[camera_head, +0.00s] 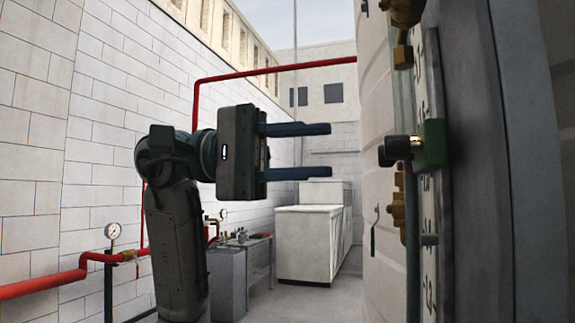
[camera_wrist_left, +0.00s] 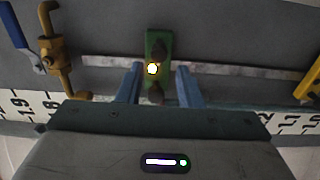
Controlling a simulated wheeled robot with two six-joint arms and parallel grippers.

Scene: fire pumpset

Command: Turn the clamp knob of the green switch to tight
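The green switch (camera_head: 432,144) is mounted on the upright gauge strip at the right in the head view. A dark clamp knob (camera_head: 396,149) with a brass-coloured part sticks out from it to the left. My left gripper (camera_head: 331,151) is open and empty, its two blue fingers pointing at the knob with a gap between. In the left wrist view the green switch (camera_wrist_left: 166,45) shows ahead, between and beyond the fingertips of the left gripper (camera_wrist_left: 158,68). A bright round spot and dark knob parts show on it. My right gripper is not in view.
Brass valve fittings (camera_head: 402,55) sit above and below the switch along a vertical pipe. A numbered scale strip (camera_wrist_left: 295,122) runs past the switch. A white cabinet (camera_head: 308,240), grey table and red pipes stand farther back.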

